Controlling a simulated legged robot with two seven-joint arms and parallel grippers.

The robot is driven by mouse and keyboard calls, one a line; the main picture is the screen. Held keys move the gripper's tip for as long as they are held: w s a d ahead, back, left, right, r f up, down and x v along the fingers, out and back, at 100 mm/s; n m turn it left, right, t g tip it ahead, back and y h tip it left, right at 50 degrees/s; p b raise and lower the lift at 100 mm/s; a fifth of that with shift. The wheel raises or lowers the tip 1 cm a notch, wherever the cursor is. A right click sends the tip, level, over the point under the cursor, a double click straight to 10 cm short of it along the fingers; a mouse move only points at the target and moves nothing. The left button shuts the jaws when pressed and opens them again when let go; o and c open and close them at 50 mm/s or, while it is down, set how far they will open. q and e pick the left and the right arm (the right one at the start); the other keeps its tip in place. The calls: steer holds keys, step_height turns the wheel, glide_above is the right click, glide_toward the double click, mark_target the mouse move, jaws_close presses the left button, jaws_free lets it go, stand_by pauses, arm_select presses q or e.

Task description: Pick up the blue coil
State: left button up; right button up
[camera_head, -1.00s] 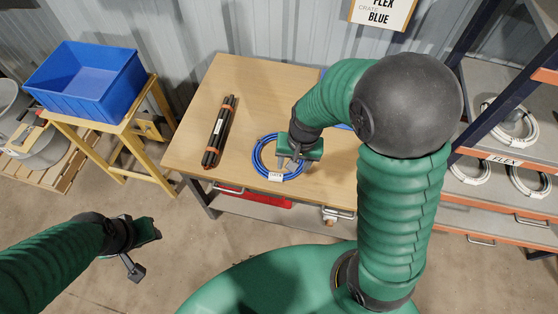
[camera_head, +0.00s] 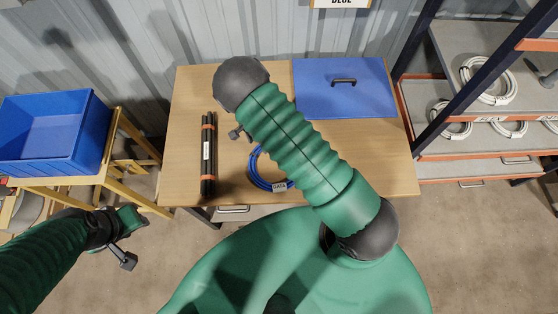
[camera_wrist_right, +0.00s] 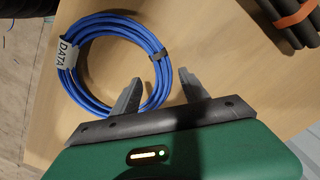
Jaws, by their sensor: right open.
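The blue coil (camera_head: 262,178) lies on the wooden table (camera_head: 185,150), with a white DATA tag (camera_head: 279,187). My right forearm hides part of it in the head view. In the right wrist view the whole blue coil (camera_wrist_right: 88,88) shows near the jaws, apart from a part behind a finger. My right gripper (camera_wrist_right: 159,86) is open and empty; one finger overlaps the ring and the other is outside it. Their height above the coil is hard to tell. In the head view only a small part of this gripper (camera_head: 238,133) shows. My left gripper (camera_head: 128,238) hangs off the table at left, its jaws unclear.
Black rods with orange bands (camera_head: 208,155) lie left of the coil. A blue panel with a handle (camera_head: 345,100) lies at the table's back right. A blue bin (camera_head: 55,140) stands on a yellow stand at left. Shelves with white coils (camera_head: 487,85) stand at right.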

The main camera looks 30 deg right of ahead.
mark_target(256, 149)
steer(key=f, duration=0.1)
steer(key=a+f, duration=0.1)
steer(key=w+f, duration=0.1)
steer(key=shift+a+f+p, duration=0.15)
steer(key=shift+p, duration=0.2)
steer(key=shift+a+f, duration=0.15)
steer(key=shift+f, duration=0.2)
steer(key=shift+s, duration=0.1)
steer(key=shift+s+r, duration=0.1)
steer(key=shift+s, duration=0.05)
steer(key=shift+s+d, duration=0.1)
steer(key=shift+d, duration=0.25)
steer(key=shift+c, duration=0.8)
steer(key=shift+d, duration=0.35)
steer(key=c, duration=0.5)
steer(key=shift+c, duration=2.3)
arm_select(q)
steer(key=shift+w+a+r, duration=0.2)
steer(key=shift+w+a, duration=0.05)
steer(key=shift+a, duration=0.2)
steer(key=shift+w+a+r, duration=0.15)
steer(key=shift+w+a, duration=0.05)
steer(key=shift+a, duration=0.25)
arm_select(e)
steer(key=shift+a, duration=0.45)
jaws_close()
